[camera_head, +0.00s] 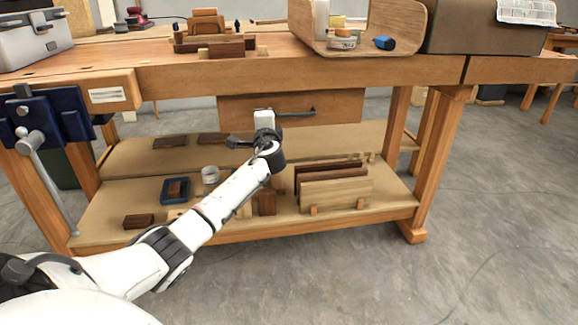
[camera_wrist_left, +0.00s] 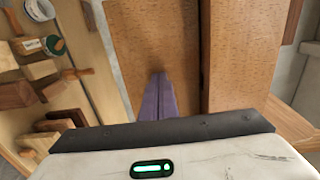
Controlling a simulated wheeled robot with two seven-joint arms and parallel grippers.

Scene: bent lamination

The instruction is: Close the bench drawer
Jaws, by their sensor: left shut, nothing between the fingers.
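The bench drawer (camera_head: 340,104) shows as a plain wooden front under the bench top in the head view, with a dark bar handle (camera_head: 300,112). I cannot tell how far it stands out. My left gripper (camera_head: 264,115) is in front of the drawer, left of its middle, and its hand hides part of the front and the handle's left end. In the left wrist view its purple fingers (camera_wrist_left: 158,97) are shut together and empty, pointing at a wooden panel (camera_wrist_left: 150,40). I cannot tell whether they touch it. My right gripper is not in view.
The bench (camera_head: 200,75) carries a toolbox (camera_head: 35,42), wood blocks (camera_head: 212,45) and a curved wooden piece (camera_head: 400,25) on top. A blue vise (camera_head: 50,115) is at the left. The lower shelf (camera_head: 110,205) holds boards, blocks and a tin.

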